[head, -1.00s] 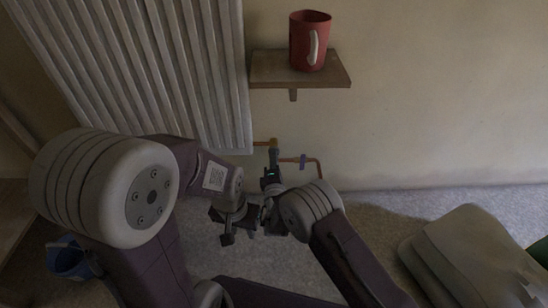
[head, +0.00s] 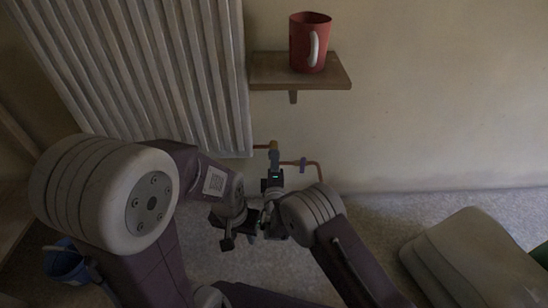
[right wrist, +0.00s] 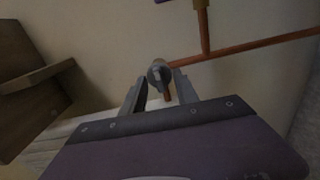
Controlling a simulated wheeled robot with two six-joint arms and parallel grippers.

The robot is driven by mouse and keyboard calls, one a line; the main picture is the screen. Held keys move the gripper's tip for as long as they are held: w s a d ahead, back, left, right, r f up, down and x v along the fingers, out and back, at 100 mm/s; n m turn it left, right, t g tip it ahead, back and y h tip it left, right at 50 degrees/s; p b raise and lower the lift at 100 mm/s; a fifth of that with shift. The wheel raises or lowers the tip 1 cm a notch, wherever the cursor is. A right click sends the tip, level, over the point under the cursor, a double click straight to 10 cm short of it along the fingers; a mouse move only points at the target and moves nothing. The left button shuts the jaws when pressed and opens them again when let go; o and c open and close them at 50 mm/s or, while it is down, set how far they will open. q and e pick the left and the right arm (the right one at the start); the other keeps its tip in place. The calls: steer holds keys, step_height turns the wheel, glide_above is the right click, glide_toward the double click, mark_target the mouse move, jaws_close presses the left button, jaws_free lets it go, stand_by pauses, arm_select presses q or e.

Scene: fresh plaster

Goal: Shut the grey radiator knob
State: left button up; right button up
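The grey radiator knob (right wrist: 158,74) shows in the right wrist view, with a darker raised bar on its face and a short copper-coloured piece below it. My right gripper (right wrist: 160,82) is open, with one finger on each side of the knob; I cannot tell whether they touch it. In the head view my right gripper (head: 273,160) is at the pipework below the radiator (head: 170,75), just under a brass fitting (head: 274,145). The knob is not clearly visible there. My left gripper (head: 227,238) hangs lower, above the floor; its finger opening is unclear.
A purple handle (head: 303,164) sits on the copper pipe (head: 317,168) right of my right gripper. A red mug (head: 307,45) stands on a wooden shelf (head: 320,82) above. A blue bucket (head: 66,264) is lower left and a grey cushioned object (head: 475,255) lower right.

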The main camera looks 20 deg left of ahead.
steer(key=p+v, duration=0.3)
steer(key=v, duration=0.9)
steer(key=shift+p, duration=0.3)
steer(key=shift+r, duration=0.1)
